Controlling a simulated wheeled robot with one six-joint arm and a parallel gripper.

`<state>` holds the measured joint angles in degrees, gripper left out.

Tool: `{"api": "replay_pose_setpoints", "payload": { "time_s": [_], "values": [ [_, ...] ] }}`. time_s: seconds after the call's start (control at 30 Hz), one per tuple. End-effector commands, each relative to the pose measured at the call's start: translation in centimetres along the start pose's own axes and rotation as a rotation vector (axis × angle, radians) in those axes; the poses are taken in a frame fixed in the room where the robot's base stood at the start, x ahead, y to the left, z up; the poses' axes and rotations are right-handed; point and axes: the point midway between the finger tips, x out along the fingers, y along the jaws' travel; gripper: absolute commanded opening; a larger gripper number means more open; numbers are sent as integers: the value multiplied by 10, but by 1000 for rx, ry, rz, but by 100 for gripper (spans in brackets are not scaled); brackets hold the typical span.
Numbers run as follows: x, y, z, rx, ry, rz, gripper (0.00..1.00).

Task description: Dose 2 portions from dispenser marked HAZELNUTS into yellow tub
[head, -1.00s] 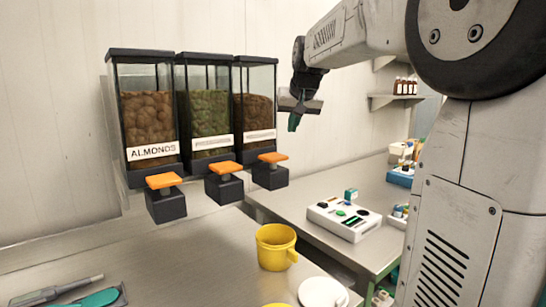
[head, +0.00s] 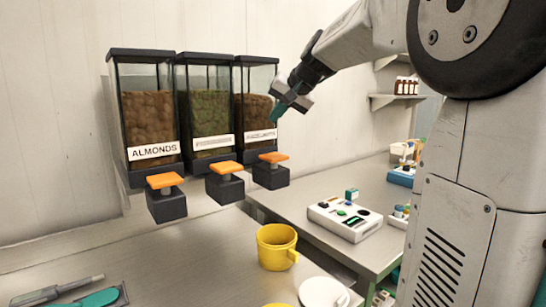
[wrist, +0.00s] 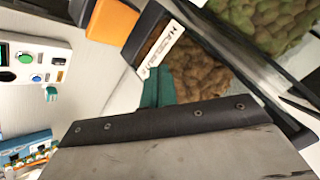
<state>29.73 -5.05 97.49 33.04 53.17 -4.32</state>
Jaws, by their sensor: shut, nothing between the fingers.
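Three clear dispensers hang on the wall in the head view. The right one, with brown nuts (head: 257,110), has a label (head: 261,135) that is too small to read surely. Its orange paddle (head: 273,157) sticks out below. My gripper (head: 275,115) is beside this dispenser's right front, above the paddle, with its teal fingers shut and empty. The wrist view shows the teal fingertips (wrist: 157,88) close to the label (wrist: 160,52) and the orange paddle (wrist: 112,20). The yellow tub (head: 276,250) stands upright on the counter, below and apart from the paddles.
The ALMONDS dispenser (head: 148,110) and the middle dispenser with green contents (head: 208,105) stand to the left, each with an orange paddle. A white device with buttons (head: 345,218) sits on the right counter. A white round lid (head: 322,291) lies near the tub.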

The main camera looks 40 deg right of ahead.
Motion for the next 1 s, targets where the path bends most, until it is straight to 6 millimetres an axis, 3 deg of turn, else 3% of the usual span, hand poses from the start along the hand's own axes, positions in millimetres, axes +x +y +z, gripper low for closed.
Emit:
{"api": "replay_pose_setpoints", "payload": {
  "time_s": [0.5,1.0],
  "values": [
    [47,34,34,2,-2,1,0],
    [54,40,40,1,0,1,0]
  ]
}}
